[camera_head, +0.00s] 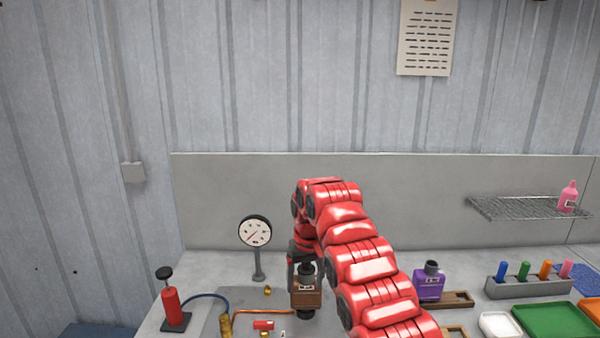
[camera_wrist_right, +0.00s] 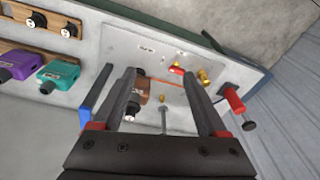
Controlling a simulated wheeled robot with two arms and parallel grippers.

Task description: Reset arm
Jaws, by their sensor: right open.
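My right arm, red and segmented, reaches over the bench in the head view. Its dark gripper (camera_head: 304,262) is just above and behind a brown muffler (camera_head: 306,298) with a dark neck. In the right wrist view the two long fingers of my right gripper (camera_wrist_right: 160,80) stand apart with nothing clamped. The brown muffler (camera_wrist_right: 141,88) shows between them, close to the left finger; whether they touch is unclear. My left arm and gripper are not in view.
A pressure gauge (camera_head: 255,231) stands left of my gripper, with a red pump (camera_head: 172,307) further left. A purple muffler (camera_head: 430,285) and a pen holder (camera_head: 530,289) are to the right. A wire shelf (camera_head: 510,207) sticks out from the back panel.

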